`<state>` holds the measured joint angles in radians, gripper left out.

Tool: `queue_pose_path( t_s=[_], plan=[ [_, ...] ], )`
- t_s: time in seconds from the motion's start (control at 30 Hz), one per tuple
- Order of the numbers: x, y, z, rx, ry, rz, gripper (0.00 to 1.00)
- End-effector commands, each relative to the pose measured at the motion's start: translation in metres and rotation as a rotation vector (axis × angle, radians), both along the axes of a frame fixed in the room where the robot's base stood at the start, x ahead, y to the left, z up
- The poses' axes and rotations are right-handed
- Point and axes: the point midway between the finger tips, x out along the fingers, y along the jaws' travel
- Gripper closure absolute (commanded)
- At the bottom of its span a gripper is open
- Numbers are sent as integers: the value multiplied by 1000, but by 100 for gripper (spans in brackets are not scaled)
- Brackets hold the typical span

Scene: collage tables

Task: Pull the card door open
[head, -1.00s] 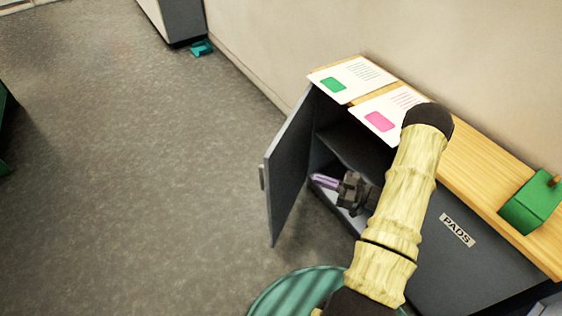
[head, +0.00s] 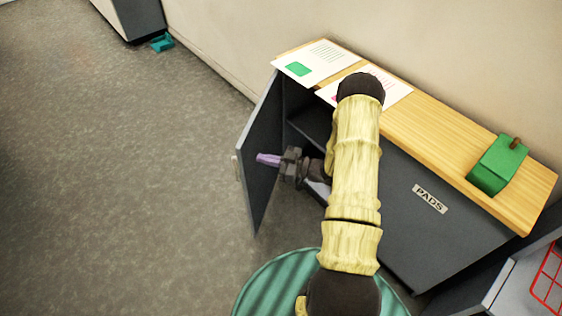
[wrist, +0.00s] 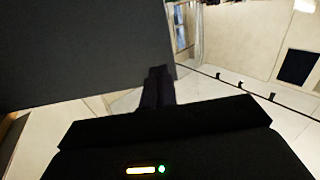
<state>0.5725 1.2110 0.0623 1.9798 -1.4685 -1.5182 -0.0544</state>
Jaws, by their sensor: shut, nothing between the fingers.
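The card door (head: 262,160) is a dark grey panel with a pale handle (head: 237,168) on its outer face. It stands swung well out from the left end of the grey cabinet. My gripper (head: 262,159), with purple fingertips, is shut and empty. It is on the door's inner side, its tips pointing at the inner face; I cannot tell whether they touch. In the wrist view the door (wrist: 80,50) fills the upper left, and the dark shut fingers (wrist: 157,85) lie by its edge. My arm hides part of the cabinet opening.
The cabinet's wooden top (head: 430,130) bears a card with a green patch (head: 318,62), a second card partly behind my arm, and a green block (head: 497,165). A PADS label (head: 430,198) marks the closed front. A red wire rack (head: 550,280) is lower right.

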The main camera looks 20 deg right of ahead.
Motion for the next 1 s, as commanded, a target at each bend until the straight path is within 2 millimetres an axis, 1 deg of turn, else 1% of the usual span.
queue_pose_path(
  t_s=[0.03, 0.1, 0.23, 0.37, 0.77, 0.87, 1.0],
  plan=[
    [5, 8, 0, 1, -1, 2, 100],
    [12, 17, 0, 0, 0, 2, 100],
    [21, 28, 0, -1, -1, 1, 100],
    [25, 32, 0, -1, -1, -1, 100],
    [26, 34, 0, -1, -1, -4, 100],
    [28, 37, 0, 0, 0, -12, 100],
    [34, 46, 0, 1, 1, -35, 100]
  ],
)
